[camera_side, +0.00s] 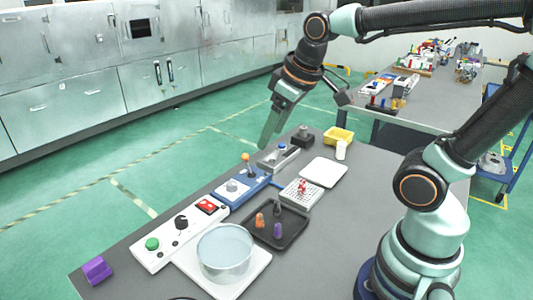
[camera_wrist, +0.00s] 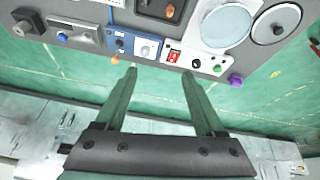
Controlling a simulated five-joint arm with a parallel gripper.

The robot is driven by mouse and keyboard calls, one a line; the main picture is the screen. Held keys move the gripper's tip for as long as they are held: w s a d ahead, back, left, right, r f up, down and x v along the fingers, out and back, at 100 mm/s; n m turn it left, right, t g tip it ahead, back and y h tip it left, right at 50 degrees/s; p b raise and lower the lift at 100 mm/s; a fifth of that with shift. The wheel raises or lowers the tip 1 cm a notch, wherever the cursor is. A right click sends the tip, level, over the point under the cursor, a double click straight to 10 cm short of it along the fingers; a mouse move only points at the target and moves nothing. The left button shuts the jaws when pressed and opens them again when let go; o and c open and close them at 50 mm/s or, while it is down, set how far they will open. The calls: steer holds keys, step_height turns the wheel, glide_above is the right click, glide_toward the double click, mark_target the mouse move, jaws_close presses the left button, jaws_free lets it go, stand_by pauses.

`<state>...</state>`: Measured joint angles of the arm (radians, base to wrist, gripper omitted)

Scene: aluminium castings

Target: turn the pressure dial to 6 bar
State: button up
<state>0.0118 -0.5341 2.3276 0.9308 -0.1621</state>
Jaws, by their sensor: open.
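Two panels carry round controls, and I cannot tell for sure which is the pressure dial. The blue panel (camera_side: 222,201) has a pale dial (camera_side: 233,187) on a white plate; this dial also shows in the wrist view (camera_wrist: 145,49). The white panel (camera_side: 152,258) has a black knob (camera_side: 181,222), also in the wrist view (camera_wrist: 196,63). Scale markings and settings are too small to read. My gripper (camera_wrist: 160,73) is open and empty, above the table's far edge, pointing down and touching neither control. In the side view my gripper (camera_side: 268,138) is beyond the blue panel.
An orange-tipped lever (camera_side: 246,158) stands up beside the pale dial. The white panel also has a red switch (camera_side: 207,206) and a green button (camera_side: 152,244). A round pan (camera_side: 225,252), a black tray (camera_side: 274,229) and a purple block (camera_side: 96,269) sit nearby.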

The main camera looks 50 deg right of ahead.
steer(key=w+d+f+n+g, duration=0.1)
steer(key=w+f+n+g, duration=0.2)
steer(key=w, duration=0.7)
steer(key=n+g, duration=0.1)
steer(key=n, duration=0.4)
glide_toward(231, 183)
steer(key=f, duration=0.9)
steer(key=shift+w, duration=0.3)
jaws_close()
